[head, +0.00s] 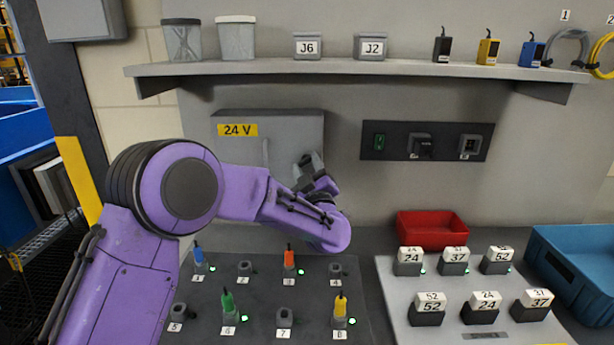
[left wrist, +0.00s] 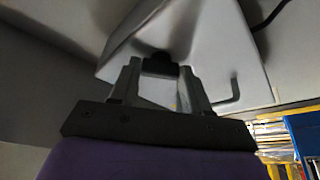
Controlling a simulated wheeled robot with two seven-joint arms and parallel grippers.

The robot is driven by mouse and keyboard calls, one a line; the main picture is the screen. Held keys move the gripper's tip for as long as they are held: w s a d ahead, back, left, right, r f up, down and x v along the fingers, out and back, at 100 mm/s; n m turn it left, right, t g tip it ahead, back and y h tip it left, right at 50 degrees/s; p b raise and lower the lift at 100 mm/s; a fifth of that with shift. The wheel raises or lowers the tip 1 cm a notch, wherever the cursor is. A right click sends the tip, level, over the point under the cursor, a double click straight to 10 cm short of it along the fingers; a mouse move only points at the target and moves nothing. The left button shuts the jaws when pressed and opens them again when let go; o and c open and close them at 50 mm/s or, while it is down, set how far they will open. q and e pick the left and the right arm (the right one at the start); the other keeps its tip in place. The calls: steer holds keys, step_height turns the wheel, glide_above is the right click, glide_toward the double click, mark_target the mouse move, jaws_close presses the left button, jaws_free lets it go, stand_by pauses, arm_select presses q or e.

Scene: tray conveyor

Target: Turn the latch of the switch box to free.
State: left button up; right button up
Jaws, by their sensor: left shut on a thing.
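The grey switch box (head: 240,155) with a yellow "24 V" label is on the back wall, below the shelf. My left gripper (head: 312,165) is at the right part of its front, and my purple arm reaches in from the left. In the left wrist view, my left gripper (left wrist: 160,75) is shut on a small dark latch (left wrist: 158,63) on the face of the switch box (left wrist: 205,50). In the head view, the gripper hides the latch. How far the latch is turned cannot be told. My right gripper is not in view.
A dark panel (head: 378,157) with a switch and sockets is to the right of the box. The shelf (head: 350,69) above holds tubs, labelled blocks and plugs. Below are a pegged board (head: 262,320) with coloured plugs, a red bin (head: 432,236) and a blue bin (head: 570,275).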

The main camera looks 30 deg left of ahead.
arm_select(q)
steer(key=n+g+b, duration=0.1)
steer(key=n, duration=0.2)
steer(key=n+g+b, duration=0.1)
steer(key=n+g, duration=0.1)
steer(key=n, duration=0.1)
steer(key=shift+w+d+n+y, duration=0.1)
steer(key=shift+n+y, duration=0.3)
steer(key=n, duration=0.1)
steer(key=n+g+b, duration=0.1)
steer(key=n, duration=0.1)
steer(key=n+b, duration=0.1)
steer(key=n, duration=0.1)
steer(key=shift+r+g+h, duration=0.3)
steer(key=shift+h, duration=0.1)
steer(key=shift+n, duration=0.3)
steer(key=o, duration=1.1)
steer(key=shift+c, duration=0.2)
steer(key=b+v, duration=0.3)
steer(key=v, duration=0.7)
steer(key=shift+d+r, duration=0.15)
steer(key=shift+d, duration=0.15)
steer(key=shift+d, duration=0.1)
